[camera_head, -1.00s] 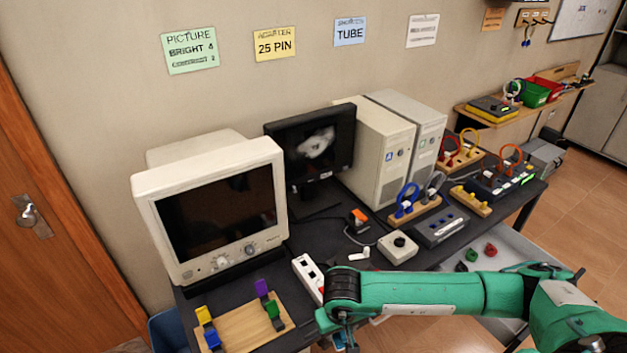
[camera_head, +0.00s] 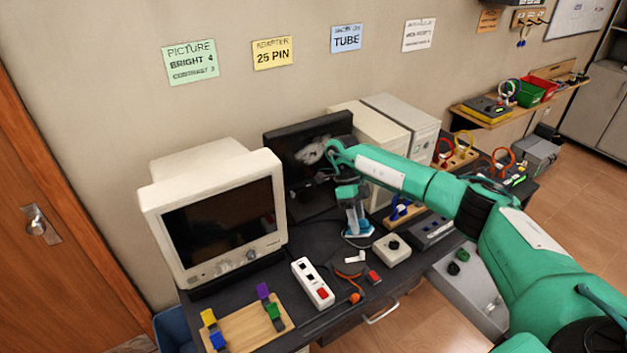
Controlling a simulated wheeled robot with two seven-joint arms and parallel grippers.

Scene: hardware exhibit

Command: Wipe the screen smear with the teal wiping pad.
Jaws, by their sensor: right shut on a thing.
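The smear (camera_head: 312,152) is a whitish patch on the dark screen of the black flat monitor (camera_head: 280,144). My right arm reaches in from the right, and part of it covers the monitor's right side. My right gripper (camera_head: 356,219) points down above the desk, in front of and below the smear. It is shut on the teal wiping pad (camera_head: 358,231), which shows as a small blue-teal edge at the fingertips. I cannot tell whether the pad touches the desk. The pad is apart from the screen. My left gripper is not in view.
A bulky cream monitor (camera_head: 212,167) stands left of the black one, and cream computer towers (camera_head: 408,112) stand right. A power strip (camera_head: 313,283), a white box with a black knob (camera_head: 391,249) and a wooden board (camera_head: 245,328) lie on the dark desk.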

